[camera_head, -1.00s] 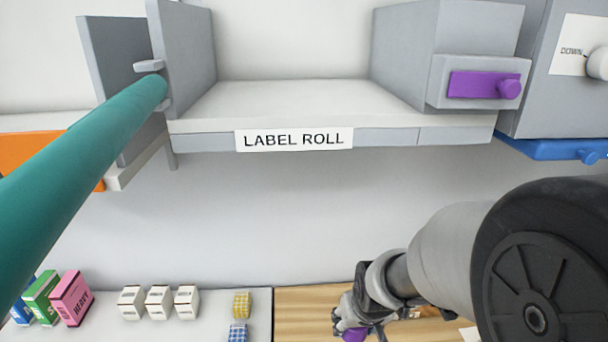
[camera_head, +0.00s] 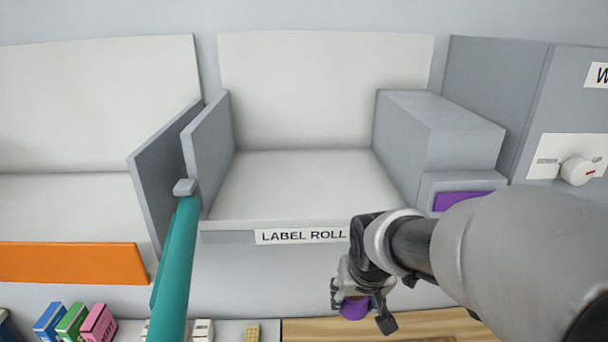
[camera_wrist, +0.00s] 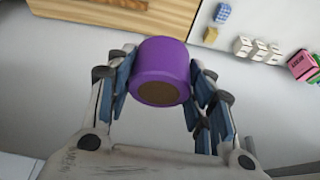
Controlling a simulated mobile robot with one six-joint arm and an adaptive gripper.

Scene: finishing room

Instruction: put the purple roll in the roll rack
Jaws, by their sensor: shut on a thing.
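The purple roll (camera_wrist: 162,72) is held between the two fingers of my gripper (camera_wrist: 160,90) in the wrist view, with its brown core end facing the camera. In the head view my gripper (camera_head: 362,306) is at the lower middle, and only a small part of the purple roll (camera_head: 354,308) shows below it. The gripper is in front of and below the shelf bay labelled LABEL ROLL (camera_head: 300,236). That bay has a bare white floor (camera_head: 300,184), grey side walls and no roll visible in it. I cannot tell whether this bay is the roll rack.
A teal bar (camera_head: 176,270) rises at the left of the bay. A grey block (camera_head: 440,130) with a purple panel (camera_head: 458,198) stands at its right. Small boxes (camera_head: 72,322) and a wooden surface (camera_head: 400,328) lie below. An orange panel (camera_head: 70,264) is at the left.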

